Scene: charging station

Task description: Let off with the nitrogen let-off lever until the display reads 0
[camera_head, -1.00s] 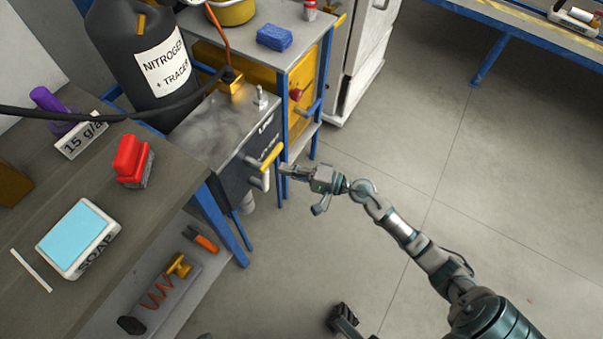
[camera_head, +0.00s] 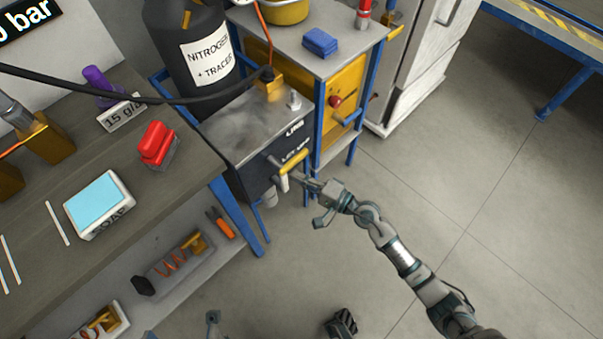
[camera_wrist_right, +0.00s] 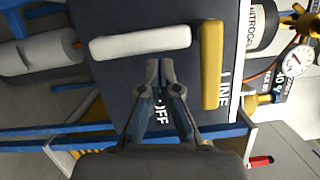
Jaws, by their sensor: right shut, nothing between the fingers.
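A dark grey panel carries LINE and LET OFF lettering. A yellow handle (camera_head: 293,161) lies level on it, and a white lever (camera_head: 284,182) hangs down just below. In the right wrist view the white lever (camera_wrist_right: 140,42) lies just beyond the fingertips and the yellow handle (camera_wrist_right: 212,65) is to their right. My right gripper (camera_head: 306,180) is shut and empty, close to the white lever's right side; contact cannot be told. In the wrist view its fingertips (camera_wrist_right: 160,70) are together, near the OFF lettering. A black sign (camera_head: 28,18) reads "0 bar", cut off at the left edge.
A black NITROGEN + TRACER cylinder (camera_head: 190,45) stands behind the panel's box. A workbench (camera_head: 185,175) with a red brush and a soap box is at left. A cart with a blue sponge (camera_head: 320,42) adjoins at right.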

